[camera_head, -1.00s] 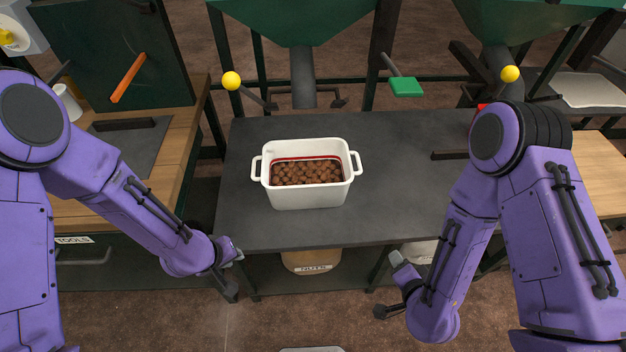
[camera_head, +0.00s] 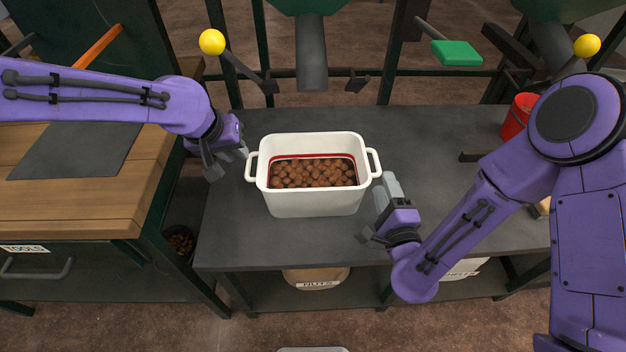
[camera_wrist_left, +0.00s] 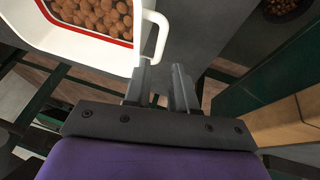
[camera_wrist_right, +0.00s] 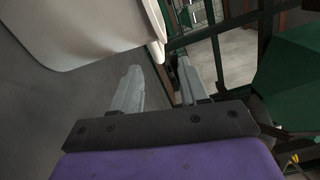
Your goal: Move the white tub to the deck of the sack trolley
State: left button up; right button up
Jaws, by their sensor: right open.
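The white tub (camera_head: 316,203) stands upright on the dark bench, filled with brown nuts (camera_head: 312,173) and with a red line around its inside. It has a handle at each end. My left gripper (camera_head: 242,152) is open beside the tub's left handle (camera_head: 251,166). In the left wrist view the handle (camera_wrist_left: 155,30) is just beyond the fingertips (camera_wrist_left: 161,66), and contact is unclear. My right gripper (camera_head: 387,187) is open just right of the right handle (camera_head: 375,163). The right wrist view shows the tub (camera_wrist_right: 90,30) close to its fingertips. I cannot identify the sack trolley.
The dark bench (camera_head: 430,140) has clear room behind the tub. A red container (camera_head: 517,115) stands at its right back. Yellow-knobbed levers (camera_head: 212,42) and a green-handled lever (camera_head: 456,53) project near the back. A wooden tool bench (camera_head: 80,210) adjoins on the left.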

aim_at(248, 162)
pick_arm(q)
jog(key=x, duration=0.8)
jog(key=shift+w+d+f, duration=0.1)
jog(key=shift+f, duration=0.05)
pick_arm(e)
jog(key=w, duration=0.8)
jog(key=shift+w+a, duration=0.1)
jog(key=shift+a, duration=0.2)
pick_arm(q)
jog(key=shift+c, duration=0.3)
pick_arm(e)
jog(key=shift+c, duration=0.2)
pick_arm(q)
grip_shut()
pick_arm(e)
jog(key=c, duration=0.5)
grip_shut()
jog(key=shift+r, duration=0.1)
